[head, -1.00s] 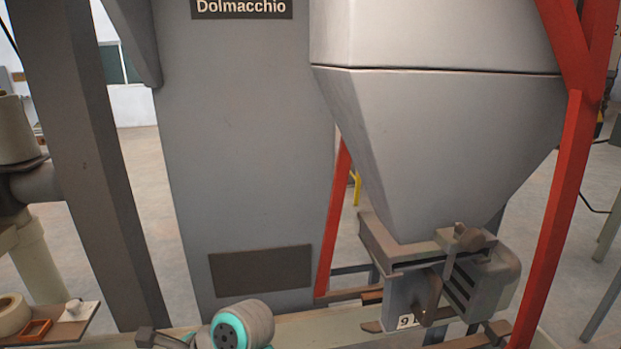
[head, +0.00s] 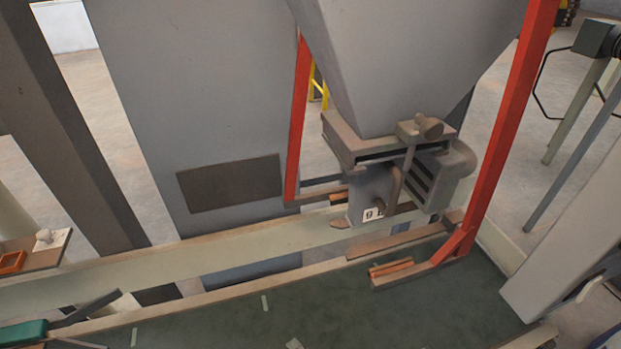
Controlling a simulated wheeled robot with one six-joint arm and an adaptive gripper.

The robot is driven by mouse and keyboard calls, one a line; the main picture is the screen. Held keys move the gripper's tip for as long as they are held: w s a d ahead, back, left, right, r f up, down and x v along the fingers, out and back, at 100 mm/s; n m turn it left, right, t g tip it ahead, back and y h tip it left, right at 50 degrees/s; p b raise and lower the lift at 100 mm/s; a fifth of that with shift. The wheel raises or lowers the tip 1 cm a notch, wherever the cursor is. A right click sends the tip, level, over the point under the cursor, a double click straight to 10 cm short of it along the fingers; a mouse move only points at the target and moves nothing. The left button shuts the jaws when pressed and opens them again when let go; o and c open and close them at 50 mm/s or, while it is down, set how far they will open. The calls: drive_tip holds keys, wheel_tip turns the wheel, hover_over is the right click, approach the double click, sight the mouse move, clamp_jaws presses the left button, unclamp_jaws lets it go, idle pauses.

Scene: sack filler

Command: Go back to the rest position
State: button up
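My gripper is not clearly visible in the head view. A teal-green piece with a dark grey bar (head: 24,333) shows at the lower left edge, cut off by the frame. I cannot tell whether it is a loose tool or something else. The filler's grey hopper (head: 410,60) narrows down to a brownish spout unit (head: 375,190) with a knob and a small label reading 9. Nothing hangs from the spout that I can make out.
Red posts (head: 505,130) frame the hopper, with a foot reaching forward. A pale beam (head: 200,260) crosses in front of the grey cabinet (head: 190,100). A dark green surface (head: 370,300) with small pale scraps lies mostly clear. A small shelf (head: 45,250) holds an orange tray.

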drive_tip(key=s+d+n+t+h, duration=0.3)
drive_tip(key=s+d+n+h, duration=0.1)
drive_tip(key=s+d, duration=0.95)
drive_tip(key=s+d+r+n+t+h, duration=0.1)
drive_tip(key=s+d+r+n, duration=0.2)
drive_tip(key=s+r, duration=0.3)
drive_tip(key=s+d+r+n+t+h, duration=0.2)
drive_tip(key=s+d+r+n, duration=0.2)
drive_tip(key=s+r, duration=0.3)
drive_tip(key=shift+d, duration=0.15)
drive_tip(key=shift+s, duration=0.1)
drive_tip(key=shift+c, duration=0.3)
